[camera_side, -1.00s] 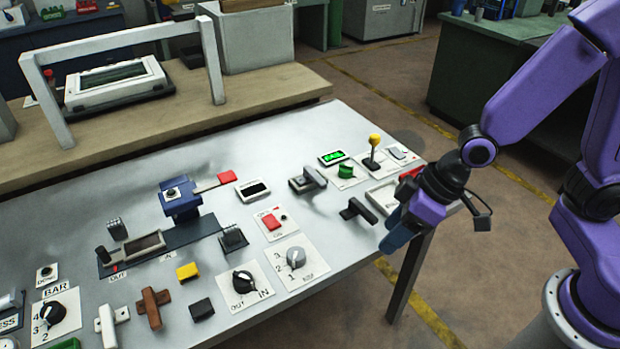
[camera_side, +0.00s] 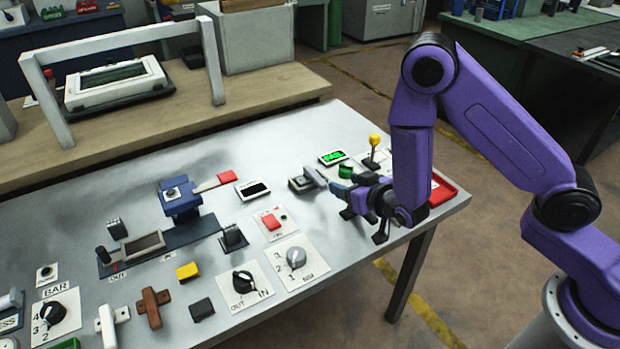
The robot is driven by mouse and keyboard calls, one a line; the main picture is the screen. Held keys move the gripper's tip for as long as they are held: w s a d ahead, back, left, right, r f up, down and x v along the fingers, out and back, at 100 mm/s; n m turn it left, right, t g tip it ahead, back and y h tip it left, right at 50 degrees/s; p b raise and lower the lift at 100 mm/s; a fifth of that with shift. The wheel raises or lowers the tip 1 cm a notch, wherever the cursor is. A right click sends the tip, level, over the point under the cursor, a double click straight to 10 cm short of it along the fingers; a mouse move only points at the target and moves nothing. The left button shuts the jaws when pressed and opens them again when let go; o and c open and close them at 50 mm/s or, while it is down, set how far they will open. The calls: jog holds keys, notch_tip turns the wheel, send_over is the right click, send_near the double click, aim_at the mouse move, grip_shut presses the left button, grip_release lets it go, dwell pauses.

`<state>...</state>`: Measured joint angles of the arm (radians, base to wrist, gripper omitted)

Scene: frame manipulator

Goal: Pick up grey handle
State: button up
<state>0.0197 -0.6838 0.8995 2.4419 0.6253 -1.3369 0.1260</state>
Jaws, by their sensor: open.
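The grey handle (camera_side: 314,176) stands on its dark base toward the right part of the metal table. Its right end is close to my gripper (camera_side: 342,197), which points left, low over the table. My gripper is open with nothing seen between its fingers. Its nearer fingertip is close to the handle's right end; I cannot tell whether they touch. A black handle seen earlier at this spot is mostly hidden by my gripper.
A yellow-knobbed lever (camera_side: 374,142) and a green knob (camera_side: 345,171) stand just behind my gripper. A red button panel (camera_side: 271,222) and a grey dial (camera_side: 296,258) lie to the left and front.

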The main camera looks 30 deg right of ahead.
send_near(310, 169)
jog(key=x, duration=0.3)
jog(key=shift+w, duration=0.1)
jog(key=shift+x, duration=2.6)
jog(key=shift+f, duration=0.1)
grip_shut()
